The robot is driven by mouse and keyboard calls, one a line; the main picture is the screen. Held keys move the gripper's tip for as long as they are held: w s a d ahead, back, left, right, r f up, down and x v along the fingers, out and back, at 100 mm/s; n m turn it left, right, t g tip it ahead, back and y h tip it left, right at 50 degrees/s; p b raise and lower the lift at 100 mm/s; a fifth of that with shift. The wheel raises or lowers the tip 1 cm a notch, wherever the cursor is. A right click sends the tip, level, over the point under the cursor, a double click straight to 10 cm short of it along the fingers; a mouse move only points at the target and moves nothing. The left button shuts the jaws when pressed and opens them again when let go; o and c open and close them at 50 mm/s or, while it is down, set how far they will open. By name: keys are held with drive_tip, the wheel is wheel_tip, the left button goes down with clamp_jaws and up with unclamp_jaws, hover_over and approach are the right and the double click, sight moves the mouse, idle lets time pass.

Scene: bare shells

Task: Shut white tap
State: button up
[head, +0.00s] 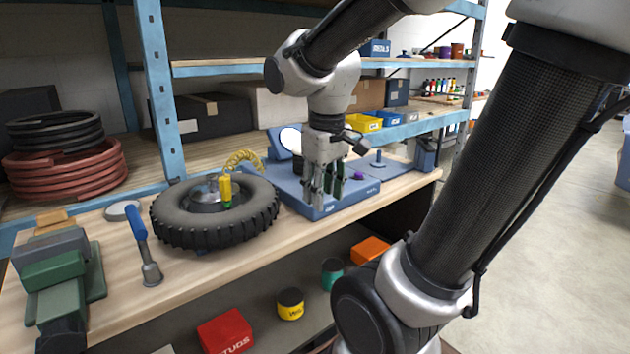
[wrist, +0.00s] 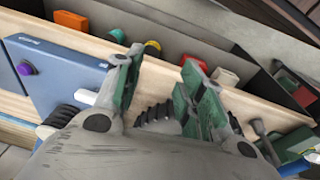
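A small white part (wrist: 87,97), which looks like the lever of the white tap, shows at the edge of the blue board in the wrist view. It lies left of my gripper's left finger, beside a black ribbed part (wrist: 62,115). I cannot tell whether the tap is open or shut. In the head view I cannot make out the tap; my gripper covers part of the board (head: 290,192). My gripper (head: 326,192) points down over that board. In the wrist view its green-padded fingers (wrist: 160,78) are apart with nothing between them.
A black tyre (head: 172,226) with a yellow-handled tool (head: 225,188) lies left of the board. A blue-handled tool (head: 139,228) and a green vise (head: 58,275) are further left.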

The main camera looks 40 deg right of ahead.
drive_tip(key=w+d+n+h, duration=0.1)
drive_tip(key=w+n, duration=0.4)
drive_tip(key=w+d+r+n+h, duration=0.1)
drive_tip(key=w+d+n, duration=0.1)
drive_tip(key=w+n, duration=0.3)
drive_tip(key=w+d+n+g+h, duration=0.1)
drive_tip(key=w+d+n, duration=0.1)
drive_tip(key=w+n, duration=0.3)
drive_tip(key=shift+w+d+r+h, duration=0.1)
drive_tip(key=shift+d+r+h, duration=0.15)
drive_tip(key=shift+r+h, duration=0.1)
drive_tip(key=shift+d+n, duration=0.1)
drive_tip(key=shift+n, duration=1)
drive_tip(key=x, duration=0.7)
drive_tip(key=shift+d+f, duration=0.15)
drive_tip(key=shift+f, duration=0.2)
clamp_jaws()
